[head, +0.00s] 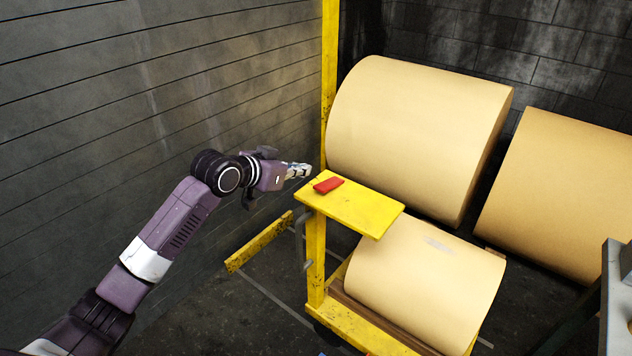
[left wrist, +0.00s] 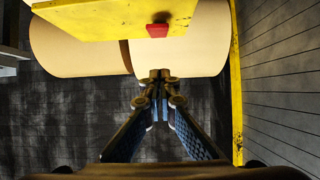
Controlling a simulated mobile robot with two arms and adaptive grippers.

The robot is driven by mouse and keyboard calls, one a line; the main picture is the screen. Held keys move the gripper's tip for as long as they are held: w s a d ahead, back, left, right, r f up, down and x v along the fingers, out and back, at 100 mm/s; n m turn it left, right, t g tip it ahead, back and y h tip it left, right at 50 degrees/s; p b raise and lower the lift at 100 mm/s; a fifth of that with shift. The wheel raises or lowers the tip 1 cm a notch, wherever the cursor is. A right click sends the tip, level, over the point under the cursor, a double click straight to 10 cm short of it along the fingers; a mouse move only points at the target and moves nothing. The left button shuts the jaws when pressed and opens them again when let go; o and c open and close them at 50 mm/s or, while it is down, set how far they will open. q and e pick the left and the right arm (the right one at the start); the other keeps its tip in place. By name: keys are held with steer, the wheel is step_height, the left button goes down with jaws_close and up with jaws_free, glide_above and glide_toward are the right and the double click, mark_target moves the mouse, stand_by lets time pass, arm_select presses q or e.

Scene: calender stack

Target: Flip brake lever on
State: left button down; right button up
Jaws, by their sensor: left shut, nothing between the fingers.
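A red lever (head: 328,185), which looks like the brake lever, lies on a yellow plate (head: 365,212) on top of a yellow post. It also shows in the left wrist view (left wrist: 158,30), at the plate's lower edge. My left gripper (head: 305,170) is shut and empty. It is just left of and behind the red lever in the head view, apart from it. In the left wrist view my left fingertips (left wrist: 158,76) are together, below the lever in the picture. My right gripper is not in view.
A tall yellow post (head: 329,70) rises behind the plate. A grey panelled wall (head: 120,90) closes off the left side. A yellow bar (head: 258,242) lies low beside the cart.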

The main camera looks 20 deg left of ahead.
arm_select(q)
steer(key=p, duration=0.1)
glide_above(319, 187)
step_height(319, 187, down, 4)
steer(key=shift+s+r, duration=0.15)
steer(key=shift+r, duration=0.05)
steer(key=shift+s+a+f+p, duration=0.15)
steer(key=shift+f+p, duration=0.15)
steer(key=shift+f, duration=0.35)
steer(key=shift+s+d+f+p, duration=0.1)
steer(key=shift+f+p, duration=0.2)
steer(key=shift+f, duration=0.3)
steer(key=shift+s+a+f, duration=0.2)
steer(key=shift+s+f, duration=0.05)
steer(key=shift+f, duration=0.45)
steer(key=shift+f, duration=0.1)
